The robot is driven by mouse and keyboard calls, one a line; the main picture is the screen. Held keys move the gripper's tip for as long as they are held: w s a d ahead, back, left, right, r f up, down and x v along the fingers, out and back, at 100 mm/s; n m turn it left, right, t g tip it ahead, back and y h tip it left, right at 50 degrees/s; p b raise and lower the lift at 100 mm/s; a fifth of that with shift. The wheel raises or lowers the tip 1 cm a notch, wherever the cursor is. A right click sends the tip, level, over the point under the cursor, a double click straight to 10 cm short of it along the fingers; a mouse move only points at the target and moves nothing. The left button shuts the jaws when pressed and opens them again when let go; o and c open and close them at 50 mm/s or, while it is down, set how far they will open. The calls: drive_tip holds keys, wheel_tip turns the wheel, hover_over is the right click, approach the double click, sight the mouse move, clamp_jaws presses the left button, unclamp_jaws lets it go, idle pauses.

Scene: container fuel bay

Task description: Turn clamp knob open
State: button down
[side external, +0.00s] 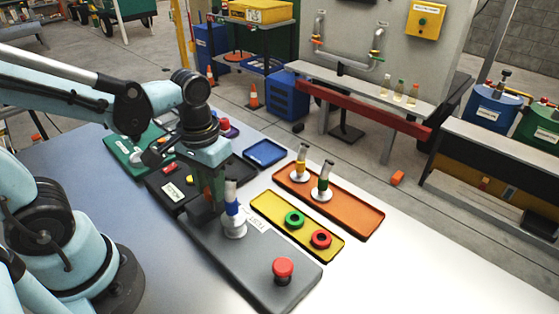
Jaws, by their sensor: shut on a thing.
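My gripper (212,190) points down over the back left part of the grey plate (262,262). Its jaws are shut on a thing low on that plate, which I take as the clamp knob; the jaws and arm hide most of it. Just right of the jaws a sample tube with a blue band (232,208) stands upright in a white round base (235,230) on the same plate. A red mushroom-shaped button (283,267) sits at the plate's front right, apart from my gripper.
A yellow tray (265,208) holds a green ring (294,219) and a red ring (320,239). An orange tray (355,213) behind it holds two upright tubes in white bases. A black tray (162,180) and a blue tray (265,153) lie behind. The table's front right is clear.

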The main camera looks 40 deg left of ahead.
drive_tip(key=m, duration=0.5)
drive_tip(key=shift+m, duration=0.4)
drive_tip(key=m, duration=0.5)
drive_tip(key=shift+m, duration=0.3)
drive_tip(key=shift+f, duration=0.1)
drive_tip(key=c, duration=0.8)
unclamp_jaws()
drive_tip(key=shift+c, duration=0.2)
drive_tip(key=shift+r, duration=6.1)
